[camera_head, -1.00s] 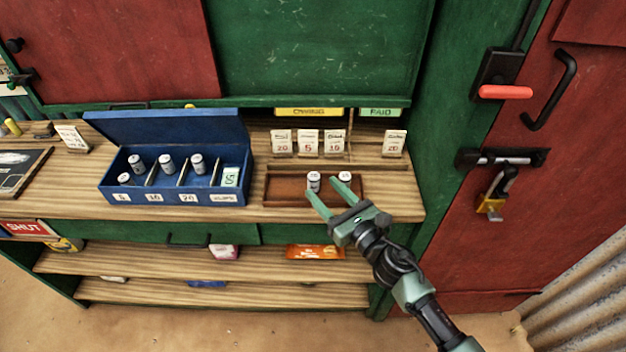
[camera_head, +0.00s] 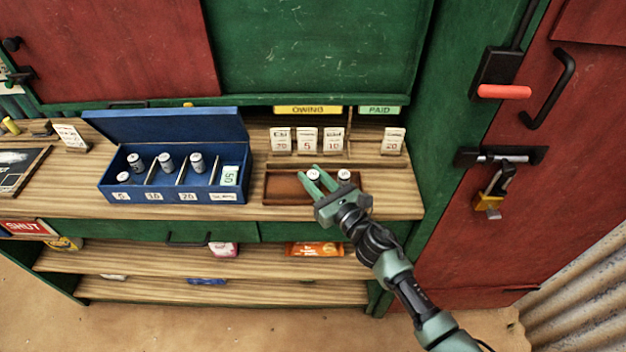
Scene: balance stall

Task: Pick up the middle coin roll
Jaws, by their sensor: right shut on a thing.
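Two upright coin rolls with pale tops stand in the brown wooden tray (camera_head: 283,197) on the counter. My right gripper (camera_head: 311,175) reaches into the tray from the lower right. It is shut on the left one of these two, a coin roll (camera_head: 313,175) seen between its fingertips. The other coin roll (camera_head: 345,176) stands just right of the fingers, close to them. Whether the held roll touches the tray floor is hidden. More coin rolls stand in the open blue cash box (camera_head: 165,198) at left, one of them in its third compartment (camera_head: 196,162). My left gripper is out of view.
Number cards (camera_head: 308,140) stand behind the tray under the yellow OWING sign (camera_head: 308,110); another card (camera_head: 392,142) is under the green PAID sign (camera_head: 380,111). Bare counter (camera_head: 395,205) lies right of the tray. A padlocked red door (camera_head: 500,235) is at right.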

